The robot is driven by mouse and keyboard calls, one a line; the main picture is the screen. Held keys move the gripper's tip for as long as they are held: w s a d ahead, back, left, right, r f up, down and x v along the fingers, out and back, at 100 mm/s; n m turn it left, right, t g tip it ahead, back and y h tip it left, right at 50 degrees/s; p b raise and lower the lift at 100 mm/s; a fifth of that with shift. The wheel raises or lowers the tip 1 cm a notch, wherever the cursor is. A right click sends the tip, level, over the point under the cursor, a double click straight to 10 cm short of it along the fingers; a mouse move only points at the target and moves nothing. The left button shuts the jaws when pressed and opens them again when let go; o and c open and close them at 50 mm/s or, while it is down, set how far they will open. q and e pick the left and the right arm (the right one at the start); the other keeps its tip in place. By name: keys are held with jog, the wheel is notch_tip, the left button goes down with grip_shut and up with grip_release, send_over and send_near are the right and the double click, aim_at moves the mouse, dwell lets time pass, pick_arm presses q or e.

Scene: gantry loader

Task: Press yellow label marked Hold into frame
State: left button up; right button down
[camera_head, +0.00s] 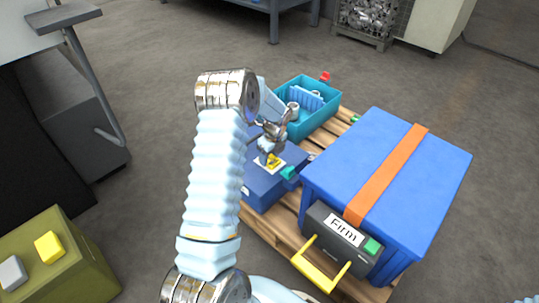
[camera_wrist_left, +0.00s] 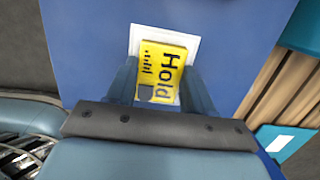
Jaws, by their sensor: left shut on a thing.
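The yellow label marked Hold (camera_wrist_left: 172,60) is between the two fingers of my left gripper (camera_wrist_left: 163,95) in the left wrist view. The gripper is shut on it. The white frame (camera_wrist_left: 166,32) is on the top of a blue box (camera_wrist_left: 80,45). The label lies over the frame, whose white border shows around its far and side edges. I cannot tell whether the label touches the frame. In the head view my left gripper (camera_head: 271,150) reaches down at the blue box (camera_head: 262,189), with the yellow label (camera_head: 272,162) just under it. My right gripper is not in view.
A larger blue crate (camera_head: 350,160) with an orange strap (camera_head: 390,170) and a dark panel marked Firm (camera_head: 340,240) stands right of the box. A teal bin (camera_head: 325,115) is behind it. All are on a wooden pallet (camera_head: 270,232). An olive box (camera_head: 65,265) stands lower left.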

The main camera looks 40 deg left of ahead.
pick_arm(q)
jog(key=o, duration=1.4)
jog(key=shift+o, duration=0.2)
jog(key=shift+r, duration=0.15)
jog(key=shift+r+p, duration=2.65)
jog(key=shift+r, duration=0.75)
grip_shut()
